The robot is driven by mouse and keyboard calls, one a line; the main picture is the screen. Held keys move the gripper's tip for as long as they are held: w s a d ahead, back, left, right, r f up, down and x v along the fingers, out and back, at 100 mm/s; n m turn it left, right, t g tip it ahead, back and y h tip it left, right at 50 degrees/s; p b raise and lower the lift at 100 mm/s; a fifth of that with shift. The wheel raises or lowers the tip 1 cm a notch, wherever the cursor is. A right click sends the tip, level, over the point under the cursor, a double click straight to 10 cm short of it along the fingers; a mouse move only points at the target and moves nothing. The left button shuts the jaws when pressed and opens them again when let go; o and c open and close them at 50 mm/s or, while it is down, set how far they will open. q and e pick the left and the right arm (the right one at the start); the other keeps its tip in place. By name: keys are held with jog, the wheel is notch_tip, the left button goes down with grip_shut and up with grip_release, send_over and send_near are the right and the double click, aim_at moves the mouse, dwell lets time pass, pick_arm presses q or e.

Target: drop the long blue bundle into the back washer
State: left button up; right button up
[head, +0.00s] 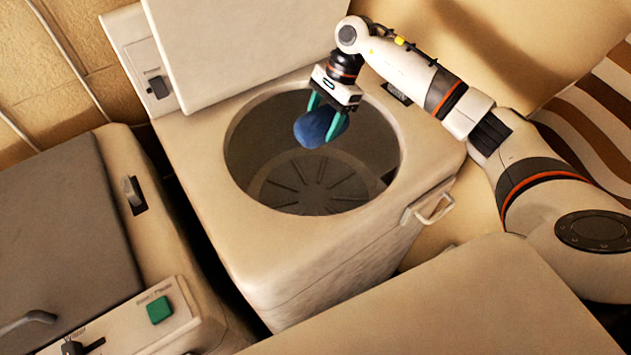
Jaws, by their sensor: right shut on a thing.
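The blue bundle (313,128) is held in my right gripper (324,117), whose teal fingers are shut on it. It looks rounded from this view, and its full length cannot be told. The gripper hangs over the open round mouth of a cream washer (200,150), toward the far side of the opening. The bundle is above the drum (318,182), which looks empty where I can see into it. The washer's lid (225,45) stands raised at the back. My left gripper is not in view.
Another machine (60,210) with a closed grey lid and a green button (158,310) stands at the left. A cream surface (470,310) fills the lower right. A handle (432,208) sticks out from the washer's right side. A striped cloth (590,120) lies at the right.

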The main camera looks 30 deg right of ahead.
jog(key=shift+s+f, duration=0.15)
jog(key=shift+f, duration=0.45)
notch_tip(320, 180, down, 4)
jog(key=shift+f+b, duration=0.1)
jog(key=shift+b, duration=0.75)
jog(key=o, duration=1.4)
jog(key=shift+c, duration=0.2)
